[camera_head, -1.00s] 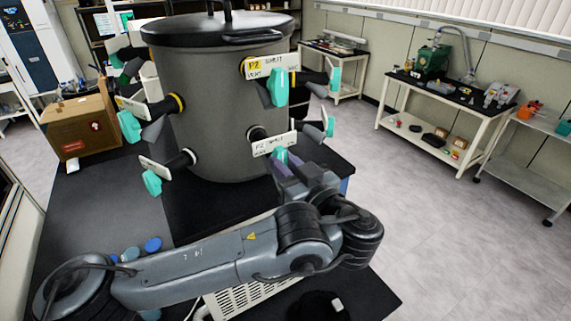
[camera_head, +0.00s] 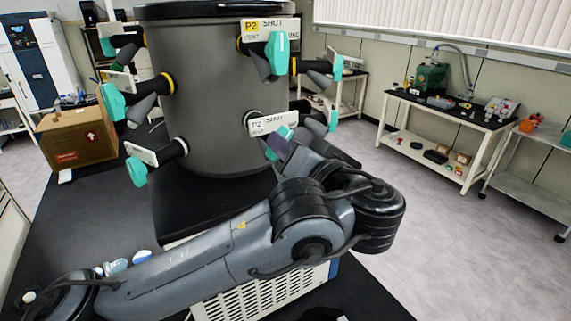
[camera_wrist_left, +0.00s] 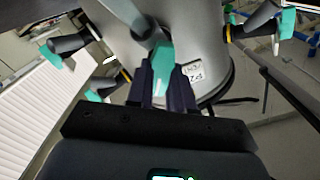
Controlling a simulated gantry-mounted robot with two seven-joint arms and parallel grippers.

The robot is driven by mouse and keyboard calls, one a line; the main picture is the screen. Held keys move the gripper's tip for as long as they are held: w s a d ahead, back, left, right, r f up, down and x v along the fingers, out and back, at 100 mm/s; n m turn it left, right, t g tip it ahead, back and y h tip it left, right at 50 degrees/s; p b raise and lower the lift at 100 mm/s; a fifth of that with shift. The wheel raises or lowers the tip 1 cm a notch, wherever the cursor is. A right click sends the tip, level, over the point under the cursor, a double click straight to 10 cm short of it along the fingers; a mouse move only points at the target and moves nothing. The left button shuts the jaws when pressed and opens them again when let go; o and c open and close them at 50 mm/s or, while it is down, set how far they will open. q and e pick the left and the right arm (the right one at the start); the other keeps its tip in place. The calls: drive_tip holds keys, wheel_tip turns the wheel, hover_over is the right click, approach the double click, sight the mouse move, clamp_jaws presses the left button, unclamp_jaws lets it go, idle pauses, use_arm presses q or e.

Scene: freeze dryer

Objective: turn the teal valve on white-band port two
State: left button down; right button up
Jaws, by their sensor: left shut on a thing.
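The grey drum (camera_head: 220,105) carries several ports with teal valve handles. The lower front port has a white band and a tag reading P2 SHUT (camera_head: 272,123). Its teal valve (camera_head: 286,132) is partly hidden by my left gripper (camera_head: 281,144), just below the tag. In the left wrist view my left gripper (camera_wrist_left: 165,82) is shut on the teal valve (camera_wrist_left: 162,62), with one dark finger on each side of it. Above this port, a yellow-band port has a P2 tag (camera_head: 256,26) and its own teal valve (camera_head: 277,52). My right gripper is not in view.
More teal valves stick out on the drum's left side (camera_head: 113,101), (camera_head: 136,171) and on its right. A cardboard box (camera_head: 77,137) sits at the left of the black bench. A white table with green equipment (camera_head: 432,78) stands at the right, beyond open floor.

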use_arm(q)
drive_tip(key=m+b, duration=0.1)
drive_tip(key=m, duration=0.1)
drive_tip(key=shift+m, duration=0.3)
drive_tip(key=shift+m+b, duration=0.8)
drive_tip(key=shift+m, duration=0.3)
drive_tip(key=shift+r, duration=0.1)
drive_tip(key=c, duration=1)
unclamp_jaws()
